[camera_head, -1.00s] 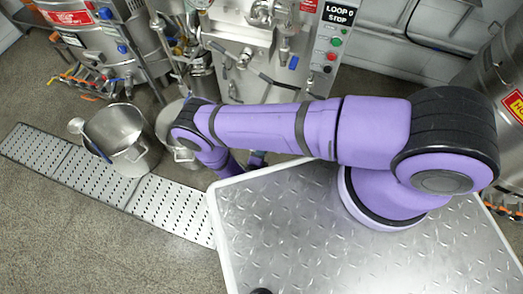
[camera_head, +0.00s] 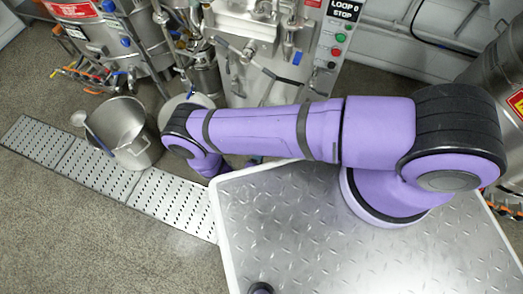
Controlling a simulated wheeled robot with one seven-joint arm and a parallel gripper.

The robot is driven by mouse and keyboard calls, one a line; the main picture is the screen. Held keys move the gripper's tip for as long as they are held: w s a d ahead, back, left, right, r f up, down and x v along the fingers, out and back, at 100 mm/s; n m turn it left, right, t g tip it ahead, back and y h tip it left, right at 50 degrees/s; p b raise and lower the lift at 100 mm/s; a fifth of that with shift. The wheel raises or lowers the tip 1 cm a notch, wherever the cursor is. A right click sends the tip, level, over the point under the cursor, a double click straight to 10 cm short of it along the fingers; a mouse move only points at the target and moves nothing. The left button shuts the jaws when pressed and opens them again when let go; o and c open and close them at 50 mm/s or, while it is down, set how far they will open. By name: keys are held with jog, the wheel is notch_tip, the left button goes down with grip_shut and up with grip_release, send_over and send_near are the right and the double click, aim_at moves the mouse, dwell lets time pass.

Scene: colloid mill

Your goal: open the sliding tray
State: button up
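I cannot tell for sure which part is the sliding tray. A flat steel box-like part (camera_head: 246,24) sticks out from the front of the steel machine (camera_head: 265,78) at the top middle. My purple arm reaches left across the picture, and its far end bends down just beyond the edge of my metal platform. My gripper itself is hidden below the arm and that edge, so its fingers and anything in them do not show.
A steel pot (camera_head: 124,132) with a ladle stands on a perforated floor strip (camera_head: 85,168) at left. Another round vessel (camera_head: 190,103) is partly behind my arm. Open floor (camera_head: 90,240) lies lower left.

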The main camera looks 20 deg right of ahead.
jog(key=shift+v, duration=2.6)
